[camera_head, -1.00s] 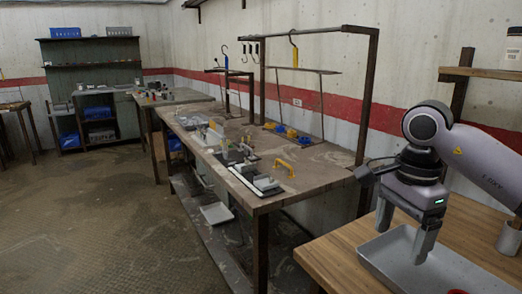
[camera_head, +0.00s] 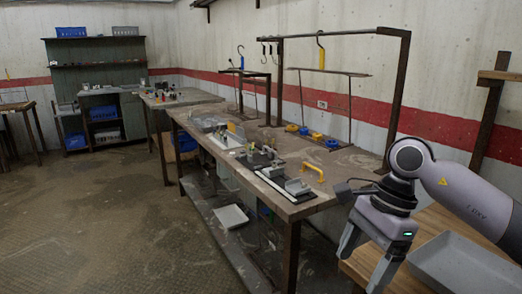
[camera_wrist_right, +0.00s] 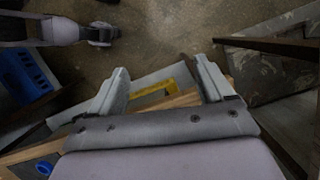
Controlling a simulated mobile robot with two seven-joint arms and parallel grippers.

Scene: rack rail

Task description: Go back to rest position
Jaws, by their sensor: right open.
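My right gripper (camera_head: 366,262) hangs from the right arm, with its fingers pointing down and apart. It is open, with nothing between its fingers. In the head view it is at the left edge of the wooden table (camera_head: 432,222), left of the grey tray (camera_head: 465,262). The right wrist view shows the two open fingers (camera_wrist_right: 160,70) with floor beyond them. My left gripper is not seen in the head view.
The floor (camera_head: 95,215) at left is clear. The right wrist view shows a yellow strip (camera_wrist_right: 155,92) and a blue bin (camera_wrist_right: 18,75).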

